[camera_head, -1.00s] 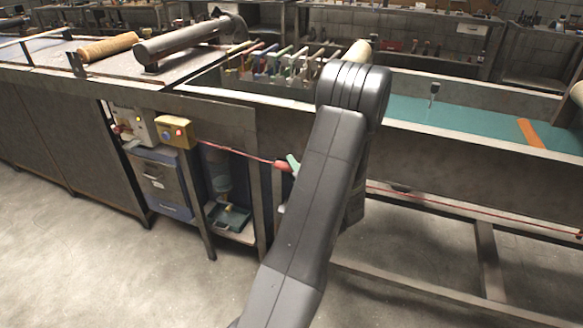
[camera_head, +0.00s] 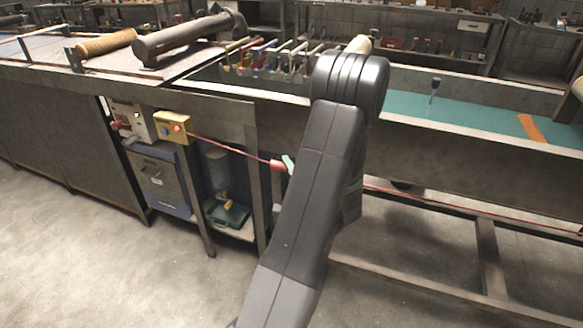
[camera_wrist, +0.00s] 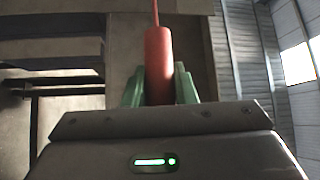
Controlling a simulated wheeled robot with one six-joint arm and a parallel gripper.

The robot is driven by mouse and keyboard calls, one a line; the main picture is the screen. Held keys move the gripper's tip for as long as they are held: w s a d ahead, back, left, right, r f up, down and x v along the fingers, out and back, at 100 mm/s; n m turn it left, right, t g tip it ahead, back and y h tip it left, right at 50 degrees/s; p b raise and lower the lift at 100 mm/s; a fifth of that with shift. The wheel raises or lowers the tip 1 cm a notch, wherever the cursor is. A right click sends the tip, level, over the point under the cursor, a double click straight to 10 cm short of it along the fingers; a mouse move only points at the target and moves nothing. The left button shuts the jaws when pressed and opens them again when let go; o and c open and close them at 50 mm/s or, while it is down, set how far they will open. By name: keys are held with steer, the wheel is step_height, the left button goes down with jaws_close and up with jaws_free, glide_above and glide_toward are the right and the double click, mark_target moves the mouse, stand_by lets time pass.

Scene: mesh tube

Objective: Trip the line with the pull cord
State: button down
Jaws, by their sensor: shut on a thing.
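The red pull cord (camera_head: 230,150) runs from a yellow switch box (camera_head: 172,127) with a red light along the front of the bench. Its red handle (camera_head: 277,164) shows beside my arm in the head view. In the wrist view the red handle (camera_wrist: 158,65) stands between the green fingers of my gripper (camera_wrist: 158,90), with the cord leading up from it. My gripper is shut on the handle. In the head view my arm hides most of the gripper; only a green fingertip shows. The cord continues to the right of my arm, under the trough.
The long trough (camera_head: 480,165) and its steel legs stand close behind my arm. A rack of colored-handled tools (camera_head: 275,58) sits on the bench. A blue-grey cabinet (camera_head: 160,185) and a bottle (camera_head: 217,172) stand below. The floor in front is clear.

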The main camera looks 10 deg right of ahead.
steer(key=shift+s+a+b, duration=0.25)
steer(key=shift+s+a, duration=0.15)
steer(key=shift+s, duration=0.2)
steer(key=shift+s+a+b, duration=0.2)
steer(key=shift+s+a, duration=0.15)
steer(key=shift+s, duration=0.2)
steer(key=c, duration=1.2)
jaws_free()
steer(key=shift+o, duration=0.2)
steer(key=b+v, duration=0.1)
steer(key=v, duration=1.2)
steer(key=shift+s, duration=0.4)
steer(key=shift+d, duration=0.15)
steer(key=shift+w, duration=0.1)
